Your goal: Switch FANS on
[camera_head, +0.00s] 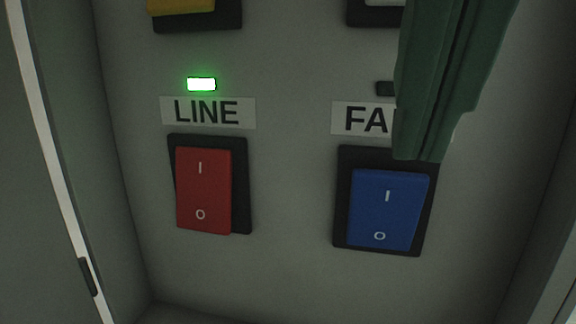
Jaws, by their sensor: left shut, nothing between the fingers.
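The blue rocker switch (388,210), marked I and O in a black frame, is on the grey panel at the right. The label above it (361,119) shows only "FA"; the rest is hidden behind my left gripper. A small dark indicator (384,88) above the label is partly hidden and shows no light. My left gripper (421,150) comes down from the top right, green and shut with nothing in it. Its tip is in front of the top edge of the blue switch's frame; I cannot tell whether it touches. My right gripper is not in view.
A red rocker switch (204,190) labelled LINE (207,112) is at the left, with a lit green indicator (201,84) above. A yellow switch (181,5) and a pale one are cut off at the top. Cabinet side walls stand left and right.

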